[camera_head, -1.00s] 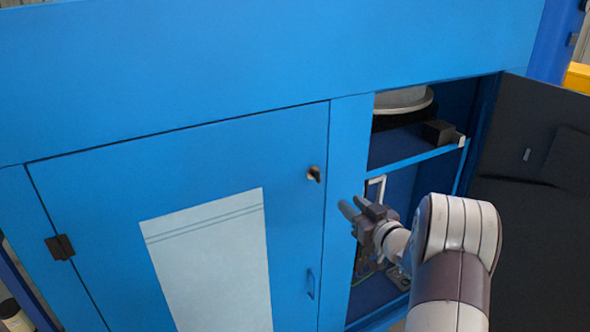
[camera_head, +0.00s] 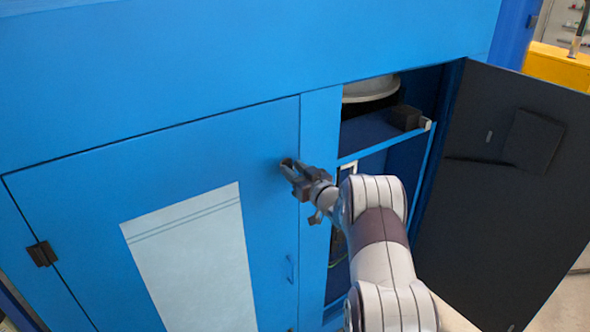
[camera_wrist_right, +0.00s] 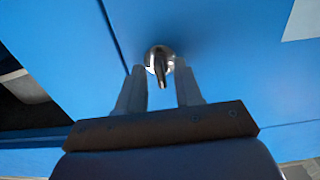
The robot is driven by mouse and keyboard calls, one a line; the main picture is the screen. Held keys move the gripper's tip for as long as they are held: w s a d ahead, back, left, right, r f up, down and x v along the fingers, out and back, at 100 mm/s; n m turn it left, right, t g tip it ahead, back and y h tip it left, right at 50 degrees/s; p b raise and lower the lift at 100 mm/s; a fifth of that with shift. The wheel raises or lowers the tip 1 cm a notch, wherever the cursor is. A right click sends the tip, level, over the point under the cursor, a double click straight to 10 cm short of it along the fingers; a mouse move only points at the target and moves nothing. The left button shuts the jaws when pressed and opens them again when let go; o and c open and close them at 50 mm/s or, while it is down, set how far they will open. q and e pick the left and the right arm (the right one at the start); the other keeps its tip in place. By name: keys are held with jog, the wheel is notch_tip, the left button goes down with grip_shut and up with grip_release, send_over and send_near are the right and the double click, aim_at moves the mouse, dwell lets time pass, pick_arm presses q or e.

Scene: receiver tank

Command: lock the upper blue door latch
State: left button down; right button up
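The upper latch sits near the upper right corner of the closed blue door (camera_head: 75,190). In the head view it is hidden behind my right gripper (camera_head: 290,168). In the right wrist view the latch (camera_wrist_right: 160,65) shows as a dark lever on a round metal base. My right gripper (camera_wrist_right: 160,80) is open there, with one finger on each side of the lever. I cannot tell whether the fingers touch it. My left gripper is not in view.
A thin handle (camera_head: 290,268) is lower on the same door. To the right, an open compartment with a shelf (camera_head: 375,150) shows behind my right arm. Its dark door (camera_head: 500,200) stands open on the right. A yellow object (camera_head: 558,68) is at the back right.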

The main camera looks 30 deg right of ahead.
jog(key=shift+a, duration=0.1)
grip_shut()
jog(key=shift+r, duration=0.1)
jog(key=shift+d+m+p, duration=0.15)
jog(key=shift+m+p, duration=1)
jog(key=shift+m, duration=3.3)
jog(key=shift+d+m+p, duration=0.1)
jog(key=shift+m+p, duration=1)
jog(key=shift+m, duration=3.35)
